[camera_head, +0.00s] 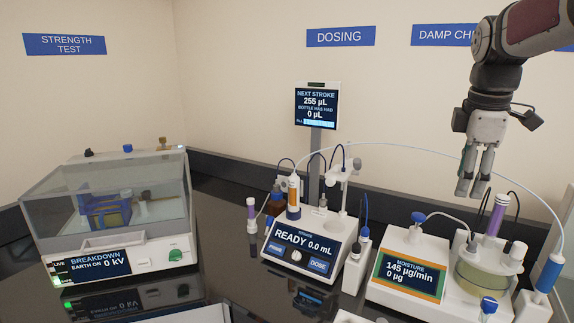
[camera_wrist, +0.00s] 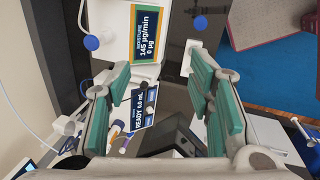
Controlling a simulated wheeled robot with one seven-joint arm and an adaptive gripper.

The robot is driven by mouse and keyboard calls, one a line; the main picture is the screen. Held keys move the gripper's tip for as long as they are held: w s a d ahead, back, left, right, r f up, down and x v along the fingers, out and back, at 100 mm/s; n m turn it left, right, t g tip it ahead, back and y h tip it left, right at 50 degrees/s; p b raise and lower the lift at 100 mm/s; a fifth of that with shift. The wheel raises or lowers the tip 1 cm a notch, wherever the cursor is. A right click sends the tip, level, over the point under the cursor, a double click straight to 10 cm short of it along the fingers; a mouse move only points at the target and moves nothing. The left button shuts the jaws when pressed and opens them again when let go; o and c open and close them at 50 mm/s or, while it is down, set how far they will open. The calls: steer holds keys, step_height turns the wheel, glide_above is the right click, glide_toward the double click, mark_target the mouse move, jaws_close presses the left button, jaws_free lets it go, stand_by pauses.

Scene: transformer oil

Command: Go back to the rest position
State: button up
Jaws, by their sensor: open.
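My gripper (camera_head: 473,190) hangs from the arm at the upper right of the head view, fingers down, above the moisture instrument (camera_head: 410,268). In the wrist view my gripper (camera_wrist: 160,100) shows its two green-padded fingers apart, with nothing between them. The moisture instrument's screen reads 145 µg/min and 0 µg; the screen also shows in the wrist view (camera_wrist: 147,35). The dosing unit (camera_head: 310,245) reads READY 0.0 mL, and its screen shows between the fingers in the wrist view (camera_wrist: 142,108), well below them.
The breakdown tester (camera_head: 110,210) with a clear cover stands at the left and reads 0 kV. A display on a post (camera_head: 316,108) reads 255 µL. A thin tube (camera_head: 440,150) arches near my gripper.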

steer(key=s+a+f+m+t, duration=0.1)
steer(key=s+a+m+t, duration=0.1)
steer(key=s+a+m, duration=0.75)
steer(key=s+a+f+m+t+y+b, duration=0.1)
steer(key=s+a+f+m, duration=0.2)
steer(key=s+a+f, duration=0.4)
steer(key=s+a, duration=0.1)
steer(key=s, duration=0.2)
steer(key=shift+s+a+t, duration=0.25)
steer(key=shift+s+t, duration=0.05)
steer(key=shift+s, duration=0.1)
